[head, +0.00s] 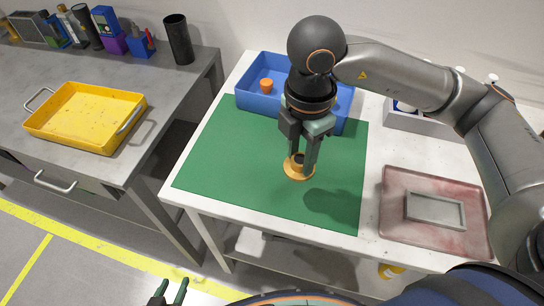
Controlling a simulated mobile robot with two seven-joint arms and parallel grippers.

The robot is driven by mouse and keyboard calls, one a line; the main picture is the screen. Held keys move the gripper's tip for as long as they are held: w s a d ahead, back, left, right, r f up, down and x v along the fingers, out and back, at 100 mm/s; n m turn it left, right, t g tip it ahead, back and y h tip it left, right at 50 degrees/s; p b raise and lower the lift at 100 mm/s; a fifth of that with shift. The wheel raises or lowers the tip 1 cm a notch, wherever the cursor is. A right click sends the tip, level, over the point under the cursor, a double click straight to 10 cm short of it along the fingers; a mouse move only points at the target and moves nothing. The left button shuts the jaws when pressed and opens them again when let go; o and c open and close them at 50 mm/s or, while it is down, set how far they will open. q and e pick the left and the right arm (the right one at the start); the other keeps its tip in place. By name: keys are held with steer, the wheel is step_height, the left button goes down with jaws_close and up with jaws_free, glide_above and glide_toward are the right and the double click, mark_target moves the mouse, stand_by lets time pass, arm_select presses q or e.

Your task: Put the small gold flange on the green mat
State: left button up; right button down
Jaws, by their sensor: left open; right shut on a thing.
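The green mat (231,150) lies on the white table. The small gold flange (294,175) is a round orange-gold ring at the tips of my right gripper (304,160), which comes down over the mat from above. My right gripper is shut on the flange. The flange is at or just above the mat's surface; I cannot tell whether it touches. My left gripper (176,293) is at the bottom edge, open and empty, well away from the mat, with only its fingers showing.
A blue bin (250,104) with an orange piece (266,86) stands behind the mat, partly hidden by my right arm. A reddish tray (399,234) with a grey frame (435,211) lies to the right. A yellow tray (62,140) sits on the grey bench at left. The mat's left part is clear.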

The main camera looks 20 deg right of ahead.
steer(key=w+a+f, duration=0.1)
steer(key=w+f, duration=0.1)
steer(key=w+a+f, duration=0.1)
steer(key=w+f, duration=0.1)
steer(key=w+a+f, duration=0.1)
steer(key=w+f, duration=0.1)
steer(key=shift+w+a+f, duration=0.2)
steer(key=shift+f, duration=0.2)
steer(key=shift+w+f+p, duration=0.1)
steer(key=shift+f+p, duration=0.35)
steer(key=shift+f, duration=1.2)
steer(key=shift+f, duration=0.15)
steer(key=shift+c, duration=2.3)
jaws_free()
step_height(320, 180, up, 12)
steer(key=shift+r+b, duration=0.2)
steer(key=shift+b, duration=0.15)
steer(key=shift+a, duration=0.1)
